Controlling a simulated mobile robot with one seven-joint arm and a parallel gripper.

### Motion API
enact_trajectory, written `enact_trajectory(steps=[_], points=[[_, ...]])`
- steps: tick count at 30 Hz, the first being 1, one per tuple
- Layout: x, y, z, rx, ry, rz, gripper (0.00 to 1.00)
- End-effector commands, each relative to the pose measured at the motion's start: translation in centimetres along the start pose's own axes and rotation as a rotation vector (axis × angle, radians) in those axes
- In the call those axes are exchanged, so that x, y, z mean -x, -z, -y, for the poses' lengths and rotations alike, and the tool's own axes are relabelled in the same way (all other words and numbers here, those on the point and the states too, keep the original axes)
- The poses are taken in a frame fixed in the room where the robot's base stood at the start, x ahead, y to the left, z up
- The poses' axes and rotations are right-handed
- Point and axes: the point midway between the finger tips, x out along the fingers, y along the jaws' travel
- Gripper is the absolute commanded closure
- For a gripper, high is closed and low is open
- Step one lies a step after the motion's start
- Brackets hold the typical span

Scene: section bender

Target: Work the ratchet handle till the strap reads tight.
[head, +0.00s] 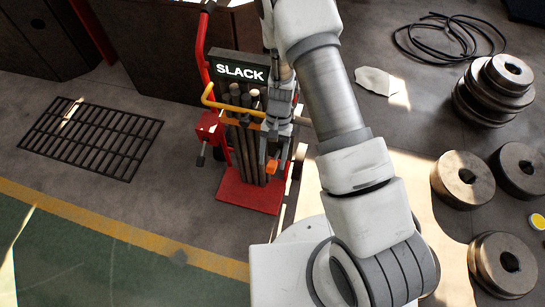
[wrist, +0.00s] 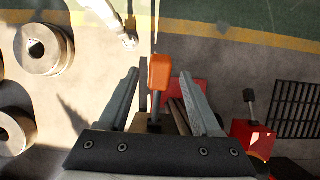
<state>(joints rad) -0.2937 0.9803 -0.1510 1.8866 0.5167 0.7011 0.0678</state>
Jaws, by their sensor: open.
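A red hand truck (head: 250,192) carries a bundle of upright dark bars (head: 246,150). An orange strap (head: 238,123) crosses the bars. The sign (head: 240,72) above them reads SLACK. The ratchet handle's orange grip (head: 272,166) shows just below my gripper (head: 277,128) in the head view. In the wrist view the orange grip (wrist: 160,72) stands between the two spread fingers of my gripper (wrist: 159,74), with gaps on both sides. My gripper is open and holds nothing. My gripper and arm hide part of the ratchet.
A red box (head: 208,128) with a short black-ended lever sits left of the bars. A yellow curved tube (head: 209,97) juts out above it. Metal rollers (head: 462,180) stand at right, with a black cable (head: 450,40) behind. A floor grate (head: 92,138) lies left.

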Motion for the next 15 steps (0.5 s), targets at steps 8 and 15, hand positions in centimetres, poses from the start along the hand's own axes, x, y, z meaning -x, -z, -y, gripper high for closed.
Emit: enact_trajectory(steps=[8, 15], points=[[4.3, 0.0, 0.1, 0.001, 0.003, -0.005, 0.35], [10.3, 0.1, 0.1, 0.001, 0.003, -0.006, 0.35]])
